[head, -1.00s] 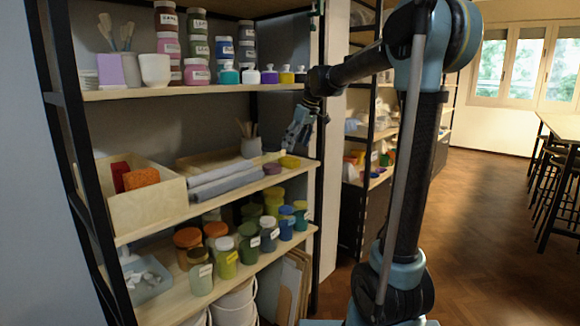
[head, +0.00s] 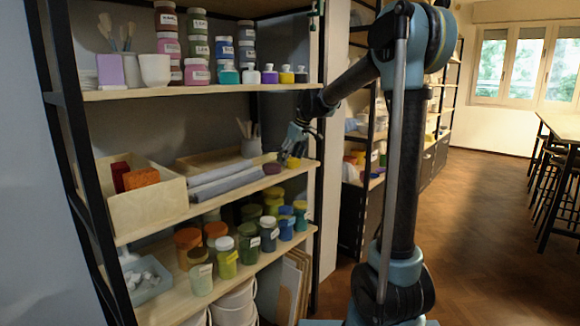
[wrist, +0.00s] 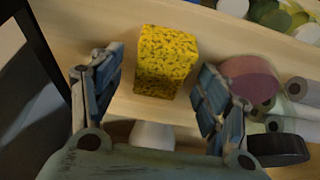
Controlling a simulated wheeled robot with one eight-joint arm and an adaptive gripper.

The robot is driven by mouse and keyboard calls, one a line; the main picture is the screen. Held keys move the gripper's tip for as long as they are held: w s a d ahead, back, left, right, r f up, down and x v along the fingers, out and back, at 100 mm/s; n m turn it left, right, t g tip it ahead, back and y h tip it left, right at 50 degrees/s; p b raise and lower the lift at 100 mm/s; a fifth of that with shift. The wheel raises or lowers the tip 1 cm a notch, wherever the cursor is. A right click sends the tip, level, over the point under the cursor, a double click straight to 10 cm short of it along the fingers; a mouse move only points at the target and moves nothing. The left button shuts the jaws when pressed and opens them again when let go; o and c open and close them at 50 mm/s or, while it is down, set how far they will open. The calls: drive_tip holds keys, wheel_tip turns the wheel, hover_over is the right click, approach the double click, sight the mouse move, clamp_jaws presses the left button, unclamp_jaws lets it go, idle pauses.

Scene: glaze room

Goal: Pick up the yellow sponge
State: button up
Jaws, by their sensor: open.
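The yellow sponge (wrist: 165,62) is a speckled block on the wooden shelf; in the head view it shows small (head: 293,162) at the right end of the middle shelf, partly behind my fingers. My gripper (head: 287,155) reaches in over that shelf end and points down. In the wrist view my gripper (wrist: 158,68) is open, with one finger to each side of the sponge in the picture. Gaps show between the sponge and both fingers. Whether the fingertips are down at the sponge's height I cannot tell.
A round mauve item (wrist: 248,80) lies close by my right finger. Grey rolls (head: 228,182) lie beside it, and a pot of tools (head: 251,147) stands behind. A wooden box (head: 165,205) with red and orange blocks stands left. Jars fill the shelf below; a black post (head: 319,130) bounds the shelf.

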drive_tip(key=c, duration=1)
drive_tip(key=shift+c, duration=0.2)
drive_tip(key=shift+r, duration=0.1)
drive_tip(key=shift+r, duration=0.3)
drive_tip(key=s+d, duration=1.1)
drive_tip(key=d, duration=0.3)
drive_tip(key=shift+r, duration=0.4)
drive_tip(key=shift+d, duration=0.1)
